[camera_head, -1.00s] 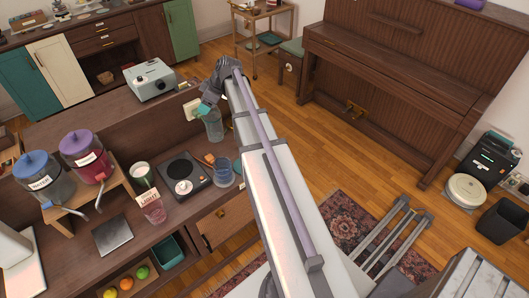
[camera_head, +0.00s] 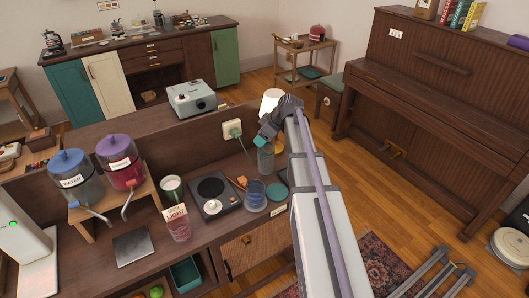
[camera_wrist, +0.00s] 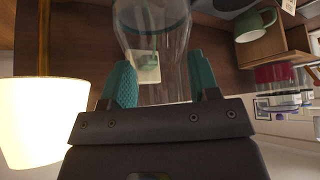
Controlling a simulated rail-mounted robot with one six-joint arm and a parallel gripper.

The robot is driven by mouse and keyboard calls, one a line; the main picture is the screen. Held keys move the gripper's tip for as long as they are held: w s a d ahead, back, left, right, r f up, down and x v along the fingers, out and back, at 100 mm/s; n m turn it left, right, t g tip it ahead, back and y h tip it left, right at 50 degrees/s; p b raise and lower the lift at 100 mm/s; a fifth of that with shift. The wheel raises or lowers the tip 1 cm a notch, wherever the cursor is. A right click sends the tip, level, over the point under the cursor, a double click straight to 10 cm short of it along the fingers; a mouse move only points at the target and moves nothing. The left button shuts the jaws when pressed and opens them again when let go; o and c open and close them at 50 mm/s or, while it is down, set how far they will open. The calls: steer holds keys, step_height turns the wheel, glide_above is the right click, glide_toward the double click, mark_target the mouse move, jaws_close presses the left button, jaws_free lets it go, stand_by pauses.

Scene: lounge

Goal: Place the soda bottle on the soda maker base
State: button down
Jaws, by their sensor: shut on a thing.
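My gripper (camera_head: 262,142) is shut on the clear soda bottle (camera_head: 265,160) and holds it near the right end of the dark wooden counter (camera_head: 105,240). In the wrist view the green fingers (camera_wrist: 162,80) are on either side of the bottle (camera_wrist: 152,25), whose top end is cut off. I cannot tell if the bottle touches anything below. A white machine (camera_head: 18,232) with a green light and a flat white foot (camera_head: 40,278) stands at the far left, partly cut off. It looks like the soda maker base, far from my gripper.
Purple-lidded (camera_head: 122,165) and blue-lidded (camera_head: 78,182) dispensers stand on a wooden stand. A projector (camera_head: 192,98) sits behind; a lamp (camera_head: 270,100) is close by.

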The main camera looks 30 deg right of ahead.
mark_target(266, 152)
step_height(266, 152, down, 4)
steer(key=b, duration=0.4)
steer(key=shift+r, duration=0.3)
steer(key=shift+f, duration=0.15)
steer(key=shift+c, duration=1.8)
jaws_free()
